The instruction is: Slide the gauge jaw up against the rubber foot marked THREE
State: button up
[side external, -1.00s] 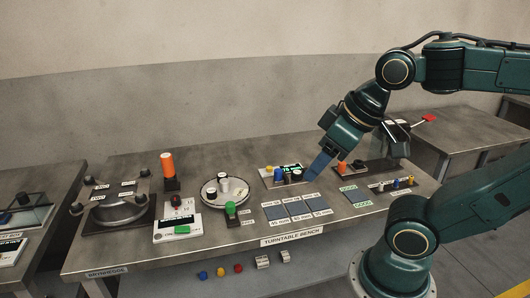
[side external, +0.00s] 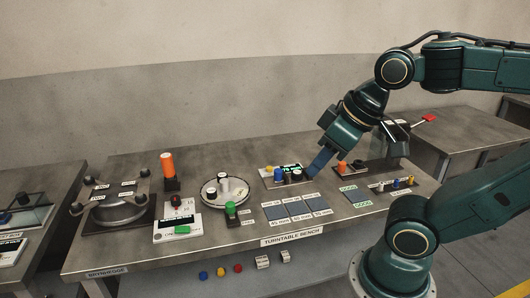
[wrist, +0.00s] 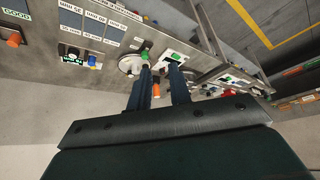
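A small fixture (side external: 267,182) with a lit green display stands at the middle back of the bench. It carries a yellow piece, a blue piece (side external: 279,174) and dark cylinders (side external: 297,175), too small to read any marking. I cannot tell which part is the gauge jaw or which foot is THREE. The fixture also shows at left in the wrist view (wrist: 72,60). My gripper (side external: 310,174) points down at the fixture's right end in the side view; I cannot tell whether it touches. In the wrist view its two blue fingers stand apart with nothing between them.
An orange cylinder (side external: 341,166) stands on a dark base just right of my gripper. Grey labelled mats (side external: 297,208) lie in front. A tall orange lamp (side external: 168,164) stands further left.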

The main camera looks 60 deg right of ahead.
jog(key=shift+w+d, duration=0.1)
jog(key=shift+w, duration=0.15)
grip_shut()
jog(key=w+d+f+m+g+h, duration=0.1)
jog(key=w+d+f+m+h, duration=0.2)
jog(key=w, duration=0.5)
jog(key=w+d+m+g, duration=0.1)
jog(key=w+d+m, duration=0.1)
jog(key=w+d, duration=0.55)
jog(key=w+d+f+m+g+h, duration=0.1)
jog(key=w+d+f+h, duration=0.1)
jog(key=w+d+f, duration=0.3)
jog(key=w+d+f+m+g+h, duration=0.2)
jog(key=w+d+f, duration=0.2)
jog(key=w+f, duration=0.3)
notch_tip(320, 180, down, 4)
jog(key=shift+w+d+f, duration=0.2)
jog(key=shift+w+d, duration=0.05)
jog(key=shift+d, duration=0.15)
